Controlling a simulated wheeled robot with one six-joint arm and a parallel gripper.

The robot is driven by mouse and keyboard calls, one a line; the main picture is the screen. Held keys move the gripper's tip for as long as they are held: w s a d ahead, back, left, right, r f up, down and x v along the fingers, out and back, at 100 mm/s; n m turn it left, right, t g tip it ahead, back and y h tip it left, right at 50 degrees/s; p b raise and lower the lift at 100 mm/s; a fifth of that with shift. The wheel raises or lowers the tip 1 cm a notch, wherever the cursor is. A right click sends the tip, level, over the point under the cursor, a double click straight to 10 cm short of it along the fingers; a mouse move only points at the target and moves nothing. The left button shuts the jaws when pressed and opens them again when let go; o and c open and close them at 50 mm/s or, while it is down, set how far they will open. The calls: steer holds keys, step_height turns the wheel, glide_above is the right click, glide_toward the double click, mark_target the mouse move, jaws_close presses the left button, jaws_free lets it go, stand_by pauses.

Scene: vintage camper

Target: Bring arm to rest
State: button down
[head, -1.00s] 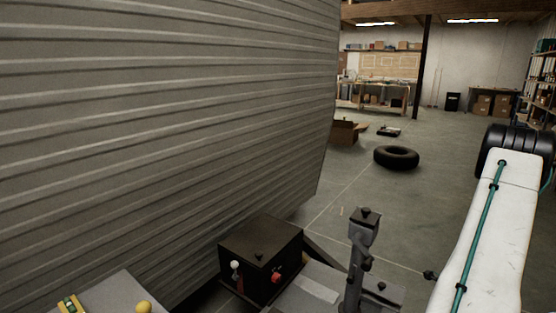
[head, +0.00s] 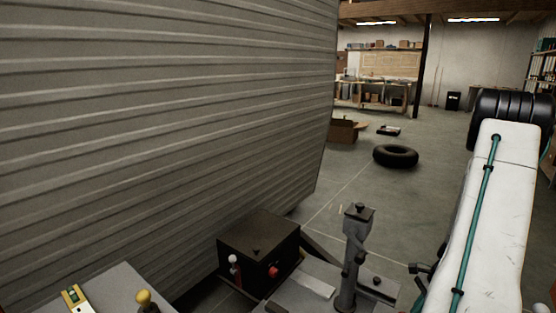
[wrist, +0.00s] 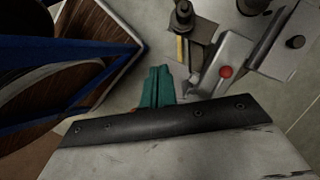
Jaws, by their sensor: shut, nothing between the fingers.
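My gripper (wrist: 158,86) shows in the wrist view as short teal fingers beyond a dark plate with screws. The fingers are together and hold nothing. They point over a pale grey surface, and their height above it is hard to tell. In the head view my white arm (head: 490,220), with a teal cable along it, reaches down the right side. The gripper's fingers cannot be made out clearly there.
The ribbed camper wall (head: 160,120) fills the left. A dark box (head: 258,245) and a grey metal post (head: 355,250) stand in front. A tire (head: 396,156) lies on open floor beyond. A blue-edged brown panel (wrist: 75,75) and red knob (wrist: 226,71) are near my gripper.

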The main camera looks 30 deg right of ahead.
steer(key=w+a+r+n+g, duration=0.25)
steer(key=a+r+n, duration=0.45)
steer(key=a+r, duration=0.4)
steer(key=w+a+r+n+g, duration=0.1)
steer(key=w+a+r+n, duration=0.4)
steer(key=a+r, duration=0.55)
steer(key=s+a+r+n+t+h, duration=0.1)
steer(key=s+a+r+n+h, duration=0.1)
steer(key=s+a+r+n, duration=0.2)
steer(key=s+a+r+n+t+h, duration=0.1)
steer(key=s+a+r+n, duration=0.3)
steer(key=a+r+n, duration=0.4)
steer(key=a+r+t, duration=0.1)
steer(key=a+r, duration=0.3)
steer(key=a, duration=0.2)
steer(key=shift+s+a+n+h, duration=0.2)
steer(key=shift+a+n+h, duration=0.05)
steer(key=shift+n+h, duration=0.15)
